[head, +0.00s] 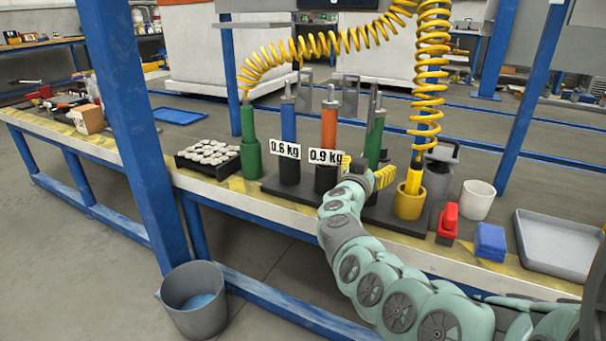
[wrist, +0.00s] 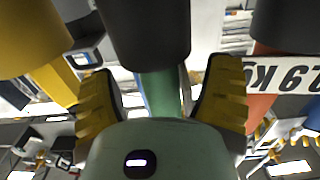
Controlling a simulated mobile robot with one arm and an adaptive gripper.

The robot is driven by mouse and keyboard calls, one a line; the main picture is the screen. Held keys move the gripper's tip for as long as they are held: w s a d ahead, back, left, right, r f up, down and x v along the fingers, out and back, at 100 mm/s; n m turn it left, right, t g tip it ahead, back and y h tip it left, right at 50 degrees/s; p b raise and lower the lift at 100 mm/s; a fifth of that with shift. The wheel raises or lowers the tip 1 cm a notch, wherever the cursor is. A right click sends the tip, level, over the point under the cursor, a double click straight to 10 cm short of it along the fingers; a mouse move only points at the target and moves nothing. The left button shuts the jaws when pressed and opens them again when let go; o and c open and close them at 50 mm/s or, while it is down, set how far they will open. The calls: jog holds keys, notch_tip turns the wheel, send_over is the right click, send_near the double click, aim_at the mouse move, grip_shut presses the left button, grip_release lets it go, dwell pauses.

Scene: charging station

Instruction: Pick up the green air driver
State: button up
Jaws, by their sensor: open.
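A green air driver (head: 375,136) stands upright in a dark holder on the black base of the workbench. My gripper (head: 368,174) is at it, with yellow finger pads open. In the wrist view, which is upside down, the green driver (wrist: 165,92) shows between the two open fingers of my gripper (wrist: 161,75), below its dark holder (wrist: 145,30). I cannot tell whether a finger touches it. A second green driver (head: 248,122) stands in a green holder (head: 251,158) further left, under a yellow coiled hose.
A blue driver (head: 288,125) and an orange driver (head: 329,128) stand left of my gripper, with 0.6 kg and 0.9 kg labels. A yellow holder (head: 409,203) is close on the right. A blue post (head: 125,120) rises in front of the bench.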

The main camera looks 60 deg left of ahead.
jog(key=shift+s, duration=0.1)
grip_shut()
dwell(0.7)
